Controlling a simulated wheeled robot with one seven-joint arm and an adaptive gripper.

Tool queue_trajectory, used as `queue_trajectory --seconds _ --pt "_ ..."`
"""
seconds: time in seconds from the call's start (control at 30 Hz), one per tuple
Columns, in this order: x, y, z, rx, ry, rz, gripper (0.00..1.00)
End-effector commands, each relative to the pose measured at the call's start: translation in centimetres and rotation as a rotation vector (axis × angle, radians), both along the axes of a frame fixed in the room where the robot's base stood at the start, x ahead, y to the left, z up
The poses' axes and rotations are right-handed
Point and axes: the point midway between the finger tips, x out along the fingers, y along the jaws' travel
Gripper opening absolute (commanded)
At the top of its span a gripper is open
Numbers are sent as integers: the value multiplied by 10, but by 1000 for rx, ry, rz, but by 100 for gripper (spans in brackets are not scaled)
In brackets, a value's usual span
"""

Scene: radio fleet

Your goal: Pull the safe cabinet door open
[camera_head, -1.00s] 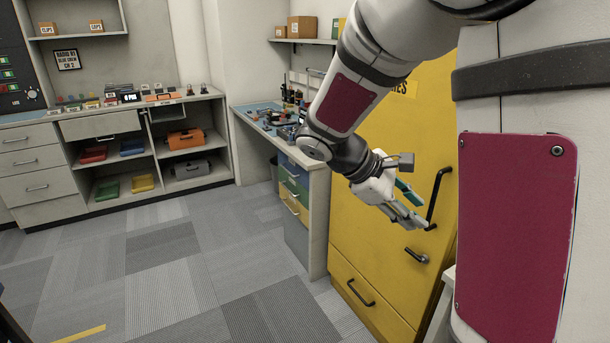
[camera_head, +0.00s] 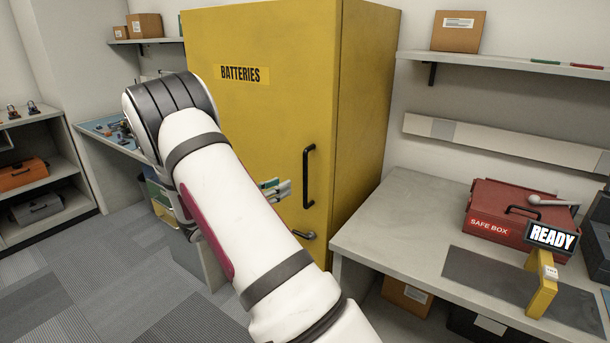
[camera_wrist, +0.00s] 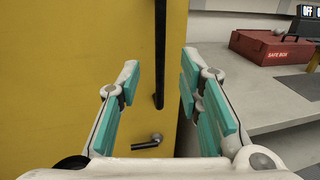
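The tall yellow cabinet (camera_head: 265,110), labelled BATTERIES, has its door shut. A black vertical bar handle (camera_head: 308,177) is on the right of the door, with a small lever handle (camera_head: 304,236) below it. My gripper (camera_head: 277,190) is left of the bar in the head view, partly hidden by my arm. In the wrist view my gripper (camera_wrist: 160,75) is open and empty, with teal finger pads. The bar (camera_wrist: 160,50) shows between the fingers, with no clear contact. The lever (camera_wrist: 148,142) shows lower, near the gripper's base.
A grey counter (camera_head: 390,225) stands right of the cabinet, bearing a red safe box (camera_head: 500,212) and a yellow stand with a READY display (camera_head: 551,237). A shelf (camera_head: 500,60) hangs above. Grey carpet (camera_head: 80,270) is clear at the lower left.

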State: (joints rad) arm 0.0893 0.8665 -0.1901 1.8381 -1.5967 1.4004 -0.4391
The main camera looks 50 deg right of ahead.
Motion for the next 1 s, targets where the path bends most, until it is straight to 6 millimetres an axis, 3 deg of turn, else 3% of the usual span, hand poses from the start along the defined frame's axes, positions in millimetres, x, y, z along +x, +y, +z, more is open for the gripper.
queue_trajectory --seconds 0.3,0.5,0.7,1.0 --pt "-9 -64 0 1 -2 -4 33" --pt "-12 -94 0 1 -1 -4 33" --pt "-14 -109 0 2 -1 -2 33" --pt "-14 -111 0 2 -1 -1 33"
